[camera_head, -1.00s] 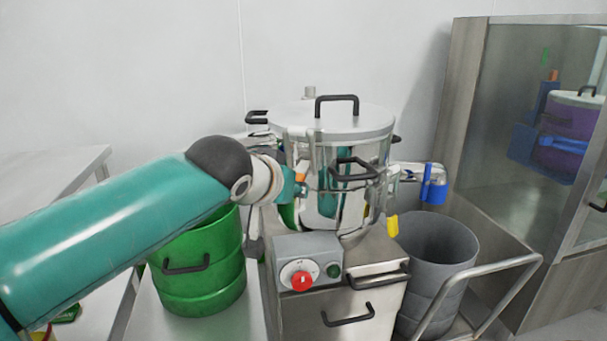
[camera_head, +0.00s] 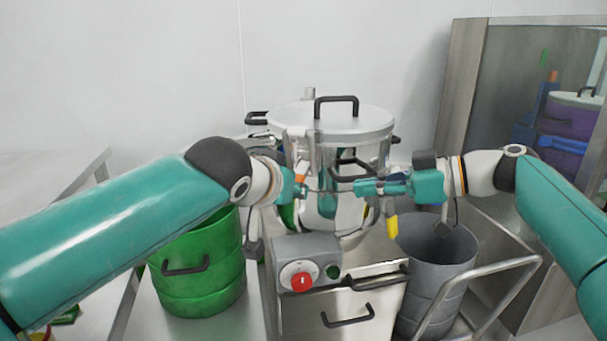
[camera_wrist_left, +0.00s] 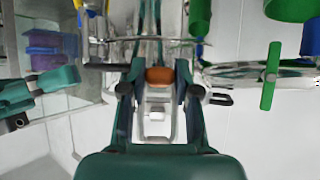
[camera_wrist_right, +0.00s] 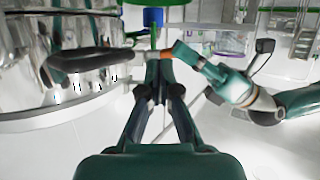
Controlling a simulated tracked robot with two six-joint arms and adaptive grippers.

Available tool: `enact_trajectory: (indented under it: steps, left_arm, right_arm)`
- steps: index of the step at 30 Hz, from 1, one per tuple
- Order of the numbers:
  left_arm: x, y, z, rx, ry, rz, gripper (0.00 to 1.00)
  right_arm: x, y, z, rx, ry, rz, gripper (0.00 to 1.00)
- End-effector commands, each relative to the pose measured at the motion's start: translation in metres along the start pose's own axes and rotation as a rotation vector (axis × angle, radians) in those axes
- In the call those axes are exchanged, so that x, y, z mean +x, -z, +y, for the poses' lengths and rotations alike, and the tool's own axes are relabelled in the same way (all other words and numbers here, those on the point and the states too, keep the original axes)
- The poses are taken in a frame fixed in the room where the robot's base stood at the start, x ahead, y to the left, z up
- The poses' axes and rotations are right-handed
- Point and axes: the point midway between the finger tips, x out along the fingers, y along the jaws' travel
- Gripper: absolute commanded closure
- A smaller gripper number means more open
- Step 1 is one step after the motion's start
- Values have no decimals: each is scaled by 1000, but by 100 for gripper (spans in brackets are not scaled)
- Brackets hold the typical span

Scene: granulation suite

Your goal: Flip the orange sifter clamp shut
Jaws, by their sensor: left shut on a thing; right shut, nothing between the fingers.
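The orange sifter clamp (camera_head: 301,179) is small and sits at the front left of the steel sifter (camera_head: 345,122), partly hidden by my left gripper (camera_head: 304,190). In the left wrist view the orange piece (camera_wrist_left: 159,75) lies between the two fingers, which are shut on it. It also shows in the right wrist view (camera_wrist_right: 167,54), at the tip of my left gripper. My right gripper (camera_head: 357,188) is shut and empty in front of the sifter, to the right of the clamp. I cannot tell how far the clamp is turned.
A control box with a red knob (camera_head: 301,282) is below the sifter. A green drum (camera_head: 200,275) stands left and a grey bin (camera_head: 437,250) right. A black handle (camera_head: 350,166) juts out between the grippers. A glass-fronted cabinet (camera_head: 530,90) stands behind right.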

Motion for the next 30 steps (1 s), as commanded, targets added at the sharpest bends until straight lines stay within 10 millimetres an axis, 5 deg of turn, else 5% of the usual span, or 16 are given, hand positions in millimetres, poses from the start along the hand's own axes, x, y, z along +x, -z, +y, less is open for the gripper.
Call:
enact_trajectory:
  steps: [3, 7, 14, 26, 30]
  left_arm:
    - [2, -7, 1, -1, 2, -22, 100]
    - [2, -7, 1, -1, 1, -22, 100]
    - [2, -7, 1, -1, 1, -22, 100]
    - [2, -7, 1, -1, 1, -22, 100]
    - [2, -7, 1, -1, 2, -22, 100]
  right_arm:
    - [-17, 54, -13, -105, -37, 55, 100]
    - [-18, 79, -31, -150, -28, 73, 100]
    - [4, 84, -35, -156, -17, 75, 100]
    - [85, 90, -34, -155, -16, 74, 100]
    - [90, 74, -31, -150, -20, 73, 100]
